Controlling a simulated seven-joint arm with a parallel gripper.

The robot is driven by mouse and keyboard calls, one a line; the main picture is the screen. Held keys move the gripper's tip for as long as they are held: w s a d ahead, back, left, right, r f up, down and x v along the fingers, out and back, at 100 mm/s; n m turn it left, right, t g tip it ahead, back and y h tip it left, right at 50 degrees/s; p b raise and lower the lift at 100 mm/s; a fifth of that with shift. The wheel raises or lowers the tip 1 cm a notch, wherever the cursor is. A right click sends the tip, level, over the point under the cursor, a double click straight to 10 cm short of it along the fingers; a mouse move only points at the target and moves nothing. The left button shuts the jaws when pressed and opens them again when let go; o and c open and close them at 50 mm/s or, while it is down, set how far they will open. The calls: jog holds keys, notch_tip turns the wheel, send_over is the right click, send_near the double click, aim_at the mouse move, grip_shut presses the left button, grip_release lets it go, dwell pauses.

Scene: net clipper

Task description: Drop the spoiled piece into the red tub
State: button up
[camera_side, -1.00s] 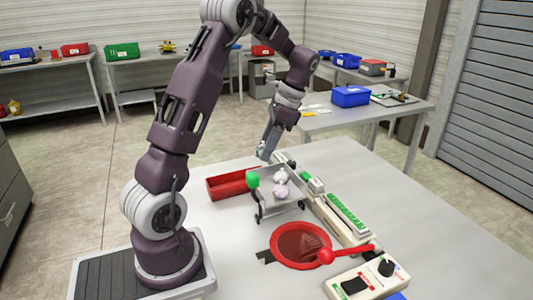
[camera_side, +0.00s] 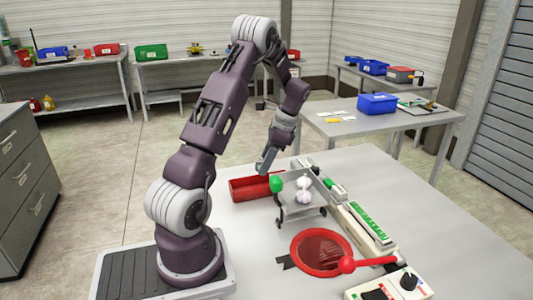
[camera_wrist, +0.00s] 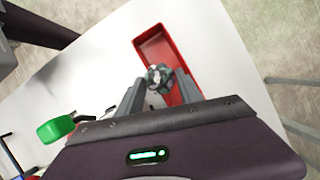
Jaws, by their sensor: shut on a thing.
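The spoiled piece (camera_wrist: 160,77) is a round lump mottled dark and pale grey. In the wrist view my gripper (camera_wrist: 159,84) is shut on it, one finger on each side. In the side view my gripper (camera_side: 264,168) points down at the red tub (camera_side: 243,191), its tip by the tub's far rim; the piece cannot be made out there. In the wrist view the red tub (camera_wrist: 147,40) lies behind and below the piece, which overlaps the tub's floor. I cannot tell the exact height above it.
A small grey cart with a green knob (camera_side: 276,184) stands right of the tub, holding white pieces (camera_side: 303,196). A long beige device with green strips (camera_side: 367,223) runs along the right. The green knob (camera_wrist: 55,129) shows at lower left in the wrist view.

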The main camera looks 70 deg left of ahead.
jog(key=shift+f, duration=0.25)
jog(key=o, duration=1.4)
jog(key=v, duration=0.7)
jog(key=shift+r, duration=0.15)
